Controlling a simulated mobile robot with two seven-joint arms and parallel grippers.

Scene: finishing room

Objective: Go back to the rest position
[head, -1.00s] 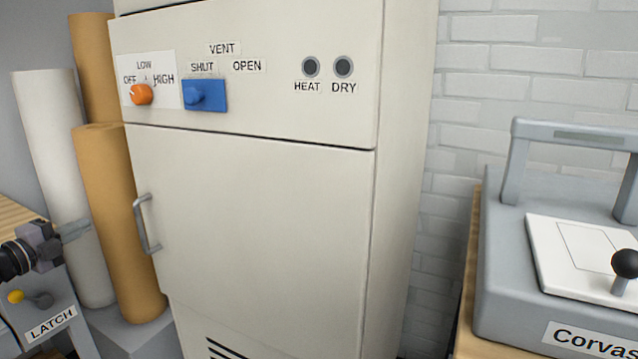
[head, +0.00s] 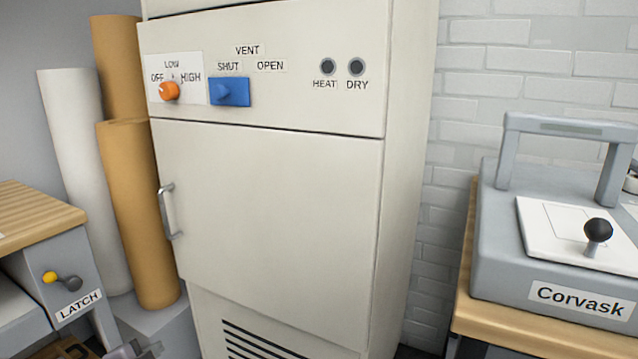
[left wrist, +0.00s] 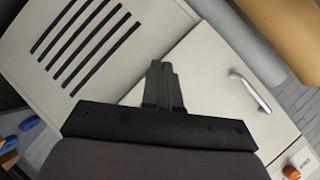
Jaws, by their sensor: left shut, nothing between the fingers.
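The cabinet door is closed. My right gripper is in neither view.
The cabinet has an orange knob (head: 169,91), a blue vent slider (head: 229,92) by SHUT, and dark HEAT and DRY lamps. A bench with a LATCH lever (head: 62,280) stands left; a grey Corvask press (head: 500,240) stands right. Rolls (head: 135,215) lean behind.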

